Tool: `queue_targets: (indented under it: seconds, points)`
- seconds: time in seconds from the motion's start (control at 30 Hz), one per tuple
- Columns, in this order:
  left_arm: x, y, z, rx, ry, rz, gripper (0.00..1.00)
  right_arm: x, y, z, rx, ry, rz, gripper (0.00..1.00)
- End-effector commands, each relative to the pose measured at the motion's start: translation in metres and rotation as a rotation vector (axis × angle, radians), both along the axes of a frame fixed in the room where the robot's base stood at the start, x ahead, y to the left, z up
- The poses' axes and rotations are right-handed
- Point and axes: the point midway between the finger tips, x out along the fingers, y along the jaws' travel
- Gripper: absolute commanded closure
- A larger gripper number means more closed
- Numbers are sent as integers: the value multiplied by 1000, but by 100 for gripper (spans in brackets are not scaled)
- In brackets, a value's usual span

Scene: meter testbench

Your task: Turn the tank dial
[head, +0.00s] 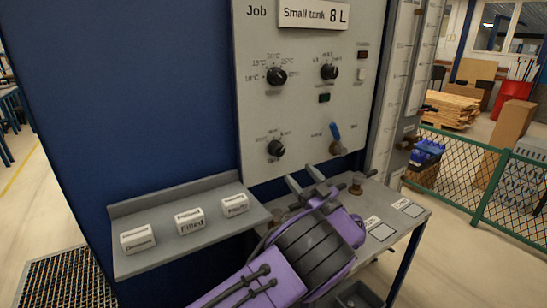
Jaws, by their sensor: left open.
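The upright control panel (300,110) carries several black dials. A temperature dial (277,77) is at the upper left, another dial (329,71) is at the upper right, and a third dial (276,149) is at the lower left. Their small labels are too blurred to tell for certain which is the tank dial. A sign (313,14) above reads "Small tank 8 L". My purple left gripper (304,179) is open with nothing between its fingers. It is in front of the panel's lower edge, below and right of the lower-left dial. My right gripper is not in view.
A blue-handled lever (336,133) is close above my left gripper. A grey shelf (222,232) with white labelled blocks (190,221) juts out at the left. A lower shelf (408,231) with fittings is at the right. A green fence (484,187) stands beyond.

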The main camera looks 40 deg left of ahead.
Motion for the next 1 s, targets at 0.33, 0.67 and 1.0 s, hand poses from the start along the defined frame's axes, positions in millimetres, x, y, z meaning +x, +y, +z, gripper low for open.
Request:
queue_targets:
  seconds: [0.33,0.67,1.0]
  points:
    - [18,56,29,-5,-6,6,31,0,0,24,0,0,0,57]
    - [29,92,41,-5,-6,4,31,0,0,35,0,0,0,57]
    - [29,92,41,-5,-6,4,70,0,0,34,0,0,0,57]
